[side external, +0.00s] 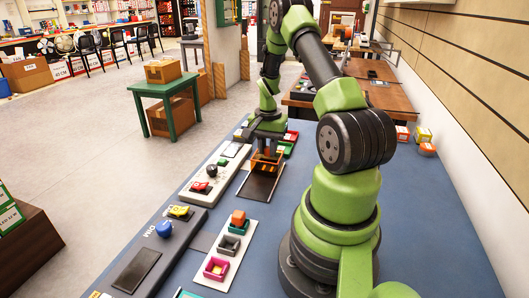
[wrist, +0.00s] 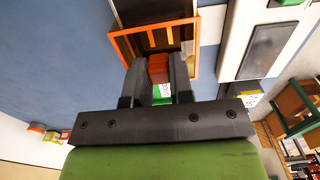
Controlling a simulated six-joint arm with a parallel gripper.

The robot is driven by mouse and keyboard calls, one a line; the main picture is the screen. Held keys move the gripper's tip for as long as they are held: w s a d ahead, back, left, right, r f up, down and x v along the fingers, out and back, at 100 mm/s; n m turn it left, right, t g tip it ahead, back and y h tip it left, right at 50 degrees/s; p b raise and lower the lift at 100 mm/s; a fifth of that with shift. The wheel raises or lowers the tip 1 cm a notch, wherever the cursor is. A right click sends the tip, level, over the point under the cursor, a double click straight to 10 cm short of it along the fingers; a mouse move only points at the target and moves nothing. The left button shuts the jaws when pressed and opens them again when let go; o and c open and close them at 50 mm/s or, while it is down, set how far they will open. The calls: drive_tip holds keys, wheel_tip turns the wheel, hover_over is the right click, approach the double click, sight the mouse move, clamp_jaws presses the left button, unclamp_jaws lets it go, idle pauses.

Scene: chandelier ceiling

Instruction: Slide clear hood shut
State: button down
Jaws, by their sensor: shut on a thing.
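The clear hood (side external: 267,158) is a see-through box with orange edges, standing at the far end of a dark flat panel (side external: 259,188) in the side external view. In the wrist view its orange frame (wrist: 124,48) lies just beyond my fingers. My gripper (wrist: 158,72) points down at the hood, with its two dark fingers closed on either side of a red-brown block (wrist: 158,66) that looks like the hood's handle. The fingers partly hide this block. The dark panel in front of the hood is bare in the side external view (side external: 267,158).
A white board (side external: 225,254) with coloured square trays is nearer.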

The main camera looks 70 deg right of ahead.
drive_tip(key=shift+d, duration=0.3)
drive_tip(key=c, duration=1)
unclamp_jaws()
drive_tip(key=shift+a, duration=0.1)
drive_tip(key=shift+r, duration=0.1)
wheel_tip(320, 180, up, 10)
wheel_tip(320, 180, up, 5)
drive_tip(key=shift+f, duration=0.1)
